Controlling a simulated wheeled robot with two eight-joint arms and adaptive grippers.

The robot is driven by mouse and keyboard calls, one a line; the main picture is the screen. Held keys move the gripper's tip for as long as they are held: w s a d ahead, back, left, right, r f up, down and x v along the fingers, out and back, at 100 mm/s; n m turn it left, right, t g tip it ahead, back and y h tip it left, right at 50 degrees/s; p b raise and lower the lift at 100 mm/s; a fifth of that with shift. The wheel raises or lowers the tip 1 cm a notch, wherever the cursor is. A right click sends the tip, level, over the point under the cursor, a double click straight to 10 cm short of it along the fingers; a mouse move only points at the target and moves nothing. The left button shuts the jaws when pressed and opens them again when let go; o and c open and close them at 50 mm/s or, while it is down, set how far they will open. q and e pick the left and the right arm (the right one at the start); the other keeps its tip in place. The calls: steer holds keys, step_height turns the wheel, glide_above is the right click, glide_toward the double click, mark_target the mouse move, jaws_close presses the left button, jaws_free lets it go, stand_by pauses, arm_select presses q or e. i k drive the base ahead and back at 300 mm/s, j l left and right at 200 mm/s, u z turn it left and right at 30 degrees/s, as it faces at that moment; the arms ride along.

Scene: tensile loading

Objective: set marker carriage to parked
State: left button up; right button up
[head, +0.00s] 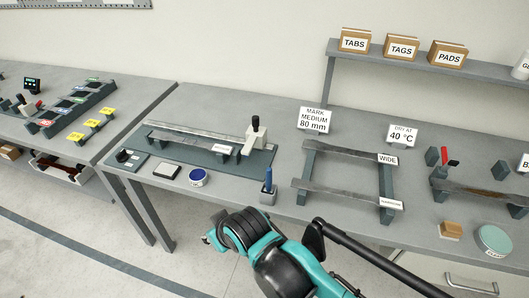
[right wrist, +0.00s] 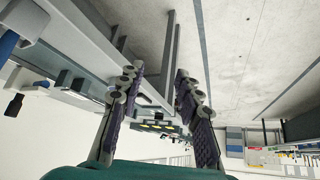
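The marker carriage (head: 256,137) is a white block with a black knob on top. It sits toward the right end of a long metal rail (head: 190,128) on a dark base plate (head: 262,165). A dark strip lies in front of the rail on low supports. My right arm reaches in from the bottom of the head view, apart from the carriage; its fingertips are not clear there. In the right wrist view my right gripper (right wrist: 152,82) is open, with nothing between its purple-padded fingers. A black knob (right wrist: 14,105), probably the carriage's, shows at that view's left. My left gripper is not in view.
A blue-handled tool stands in a grey holder (head: 268,196) right of the base plate's front. A blue round tin (head: 198,178) and a dark pad (head: 166,171) lie in front. A sign (head: 314,119) reads "MARK MEDIUM 80 mm". A strip rack (head: 300,182) stands to the right.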

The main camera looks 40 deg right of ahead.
mark_target(256, 136)
steer(key=z, duration=1.25)
steer(key=j+z, duration=0.1)
steer(key=j, duration=0.6)
steer(key=k+j, duration=0.15)
steer(key=j, duration=0.5)
steer(key=i+l+z, duration=0.1)
steer(key=i, duration=0.4)
